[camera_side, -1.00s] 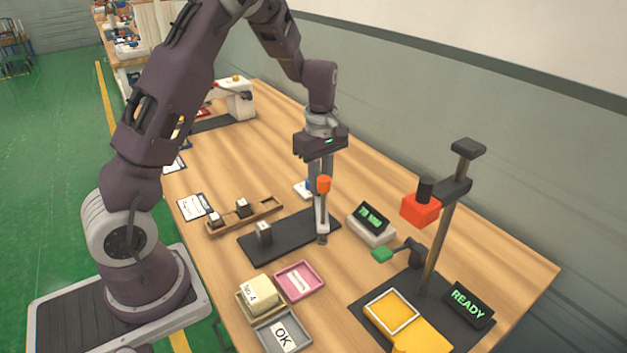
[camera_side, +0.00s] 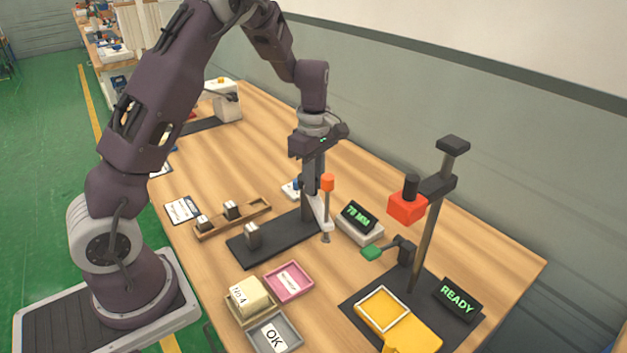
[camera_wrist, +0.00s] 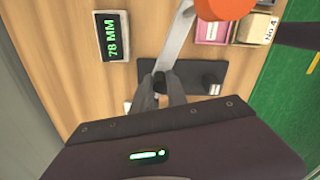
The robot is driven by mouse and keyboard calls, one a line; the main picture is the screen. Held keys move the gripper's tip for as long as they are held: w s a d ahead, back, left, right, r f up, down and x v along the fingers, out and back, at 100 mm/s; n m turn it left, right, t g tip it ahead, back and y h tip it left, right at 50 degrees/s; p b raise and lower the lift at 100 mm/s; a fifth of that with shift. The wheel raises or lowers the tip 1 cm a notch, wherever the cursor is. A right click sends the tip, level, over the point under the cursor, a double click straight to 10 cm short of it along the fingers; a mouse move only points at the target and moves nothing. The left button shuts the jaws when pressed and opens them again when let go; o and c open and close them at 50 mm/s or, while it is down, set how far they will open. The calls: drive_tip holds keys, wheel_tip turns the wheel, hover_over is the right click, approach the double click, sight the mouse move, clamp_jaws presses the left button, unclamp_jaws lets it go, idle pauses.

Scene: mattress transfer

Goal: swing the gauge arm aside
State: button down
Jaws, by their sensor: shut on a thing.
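The gauge arm is a pale bar (camera_side: 322,213) with an orange cap (camera_side: 327,183) and a thin rod with a round foot at its outer end. It reaches over the right edge of a dark base plate (camera_side: 272,244). My gripper (camera_side: 314,194) points down and is shut on the inner part of the bar; the exact grip spot is partly hidden by the fingers. In the wrist view the bar (camera_wrist: 176,45) runs up from my gripper (camera_wrist: 161,92) towards the orange cap (camera_wrist: 224,8). A small block (camera_side: 252,236) stands on the plate, clear of the rod.
A green-lit display (camera_side: 356,215) reading 78 MM sits right of the rod. Further right are a post stand with a red head (camera_side: 408,207) and a READY sign (camera_side: 457,299). A wooden rack (camera_side: 233,219) with small blocks and several trays lie to the left and front.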

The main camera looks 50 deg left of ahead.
drive_tip(key=c, duration=1.3)
unclamp_jaws()
wheel_tip(320, 180, up, 6)
drive_tip(key=shift+w+r, duration=0.1)
drive_tip(key=shift+d+r, duration=0.1)
drive_tip(key=shift+r, duration=0.5)
drive_tip(key=s+d+r+m+t+h, duration=0.1)
drive_tip(key=s+d+r+m+t, duration=0.1)
drive_tip(key=s+d+r+m, duration=0.4)
drive_tip(key=s+d+r+m+t, duration=0.1)
drive_tip(key=s+d+r+m, duration=0.4)
drive_tip(key=s, duration=0.4)
drive_tip(key=s+m+t, duration=0.1)
drive_tip(key=s+m, duration=0.5)
drive_tip(key=s, duration=0.1)
drive_tip(key=s+d+f+m+t+y, duration=0.1)
drive_tip(key=s+m, duration=0.2)
drive_tip(key=m, duration=0.1)
drive_tip(key=shift+s+d+t, duration=0.1)
drive_tip(key=shift+s+t, duration=0.1)
drive_tip(key=shift+t, duration=0.1)
